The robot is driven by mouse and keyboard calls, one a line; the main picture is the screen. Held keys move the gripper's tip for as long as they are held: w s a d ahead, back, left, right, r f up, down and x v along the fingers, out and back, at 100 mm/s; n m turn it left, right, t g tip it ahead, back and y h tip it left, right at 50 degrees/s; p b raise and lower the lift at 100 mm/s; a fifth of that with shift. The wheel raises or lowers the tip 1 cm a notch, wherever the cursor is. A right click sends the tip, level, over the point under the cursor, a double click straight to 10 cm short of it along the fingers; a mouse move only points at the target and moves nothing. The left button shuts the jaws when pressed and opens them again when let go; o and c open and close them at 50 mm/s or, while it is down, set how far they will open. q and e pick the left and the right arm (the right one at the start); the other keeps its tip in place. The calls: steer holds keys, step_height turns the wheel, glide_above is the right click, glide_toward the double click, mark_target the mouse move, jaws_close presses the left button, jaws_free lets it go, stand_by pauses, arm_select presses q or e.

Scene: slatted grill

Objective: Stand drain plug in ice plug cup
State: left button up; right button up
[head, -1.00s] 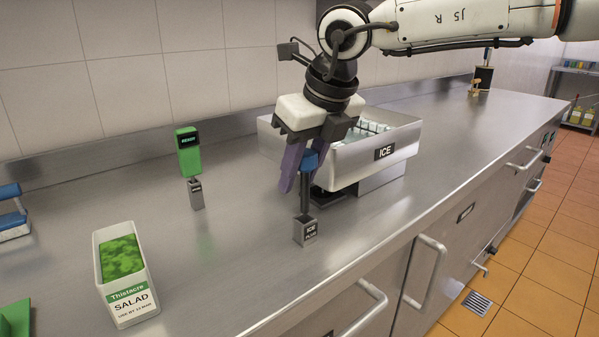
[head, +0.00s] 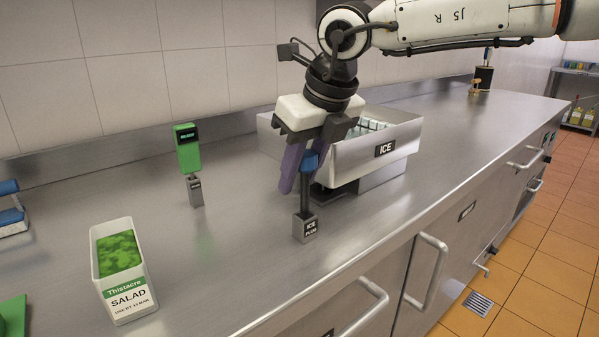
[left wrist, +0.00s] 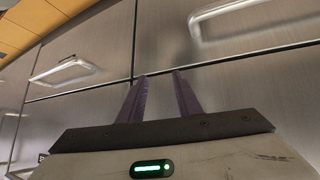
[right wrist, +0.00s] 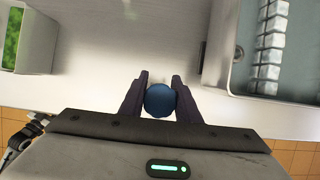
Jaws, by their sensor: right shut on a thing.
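The drain plug (head: 306,186) has a blue round top and a dark stem. It stands about upright, its lower end at the mouth of the small grey ice plug cup (head: 306,228); how deep it sits is hidden by the cup wall. My right gripper (head: 296,180) is shut on the plug near its blue top. The blue top (right wrist: 160,100) shows between the fingers in the right wrist view, hiding the cup. My left gripper (left wrist: 158,78) is out of the head view; its fingers stand apart and empty before the cabinet fronts in the left wrist view.
The steel ICE bin (head: 372,163) with ice cubes is just behind and right of the cup. A green probe (head: 187,150) stands in a small holder to the left. A salad tub (head: 123,272) is at the front left. The counter between is clear.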

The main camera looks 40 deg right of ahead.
mark_target(302, 191)
steer(key=shift+f+b, duration=0.4)
steer(key=shift+f, duration=0.1)
steer(key=shift+f+b, duration=0.45)
steer(key=shift+f, duration=0.05)
steer(key=shift+f, duration=0.1)
steer(key=shift+f+b, duration=0.3)
steer(key=shift+b, duration=0.1)
steer(key=shift+f, duration=0.25)
steer(key=shift+f+b, duration=0.7)
steer(key=shift+b, duration=0.15)
steer(key=o, duration=1.1)
steer(key=shift+o, duration=0.2)
